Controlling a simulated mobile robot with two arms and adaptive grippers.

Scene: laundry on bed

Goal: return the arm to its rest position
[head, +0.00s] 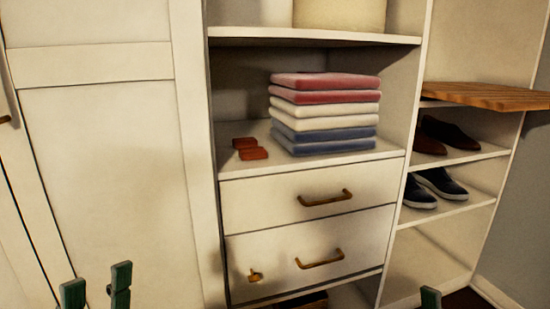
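My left gripper (97,283) shows at the bottom left, in front of the white wardrobe door. Its two green fingertips stand apart with nothing visible between them, so it is open. My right gripper (430,297) shows only as one dark green tip at the bottom edge, right of centre. The rest of it is out of frame, so I cannot tell whether it is open or shut. Most of both arms is out of view.
Folded laundry (324,112), red, cream and blue, is stacked on a shelf beside small red-brown blocks (250,148). Below are two drawers (260,205) with brass handles. Shoes (440,185) sit on right shelves under a protruding wooden board (490,95). A white door (110,170) fills the left.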

